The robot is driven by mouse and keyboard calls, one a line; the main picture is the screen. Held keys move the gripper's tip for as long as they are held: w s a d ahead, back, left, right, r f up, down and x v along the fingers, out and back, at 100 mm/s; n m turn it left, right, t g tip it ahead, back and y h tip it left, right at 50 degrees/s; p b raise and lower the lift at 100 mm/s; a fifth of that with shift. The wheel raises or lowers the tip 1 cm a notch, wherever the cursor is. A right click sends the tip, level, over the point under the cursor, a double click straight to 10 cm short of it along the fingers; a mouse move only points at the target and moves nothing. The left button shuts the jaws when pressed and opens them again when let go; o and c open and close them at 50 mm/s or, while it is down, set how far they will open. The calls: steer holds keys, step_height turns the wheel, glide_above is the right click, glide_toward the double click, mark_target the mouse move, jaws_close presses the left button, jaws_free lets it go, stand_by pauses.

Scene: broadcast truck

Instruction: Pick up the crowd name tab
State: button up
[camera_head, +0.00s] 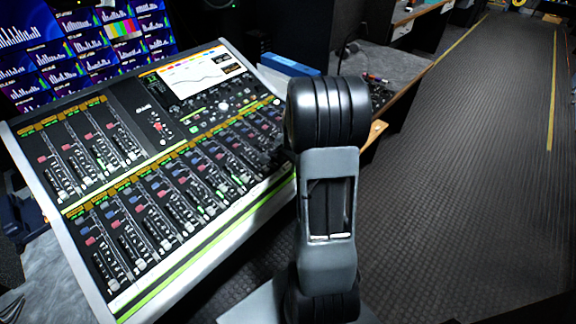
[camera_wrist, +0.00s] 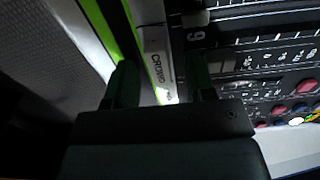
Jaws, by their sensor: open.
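The crowd name tab (camera_wrist: 157,68) is a narrow white strip with dark lettering that reads "CROWD". In the wrist view it lies along the console edge, beside the green stripe. My gripper (camera_wrist: 163,75) is open, with one dark finger on each side of the tab. I cannot tell whether either finger touches it. The tab's near end is hidden by my gripper's body. In the head view my arm covers the right side of the console, and neither the gripper nor the tab can be made out there.
The mixing console (camera_head: 190,240) has many faders and knobs, and red buttons show close by in the wrist view. Monitors (camera_head: 85,45) stand behind it. The dark floor (camera_head: 470,190) at right is clear.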

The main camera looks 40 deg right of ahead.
jaws_close()
stand_by(0.4)
steer(key=shift+r, duration=0.1)
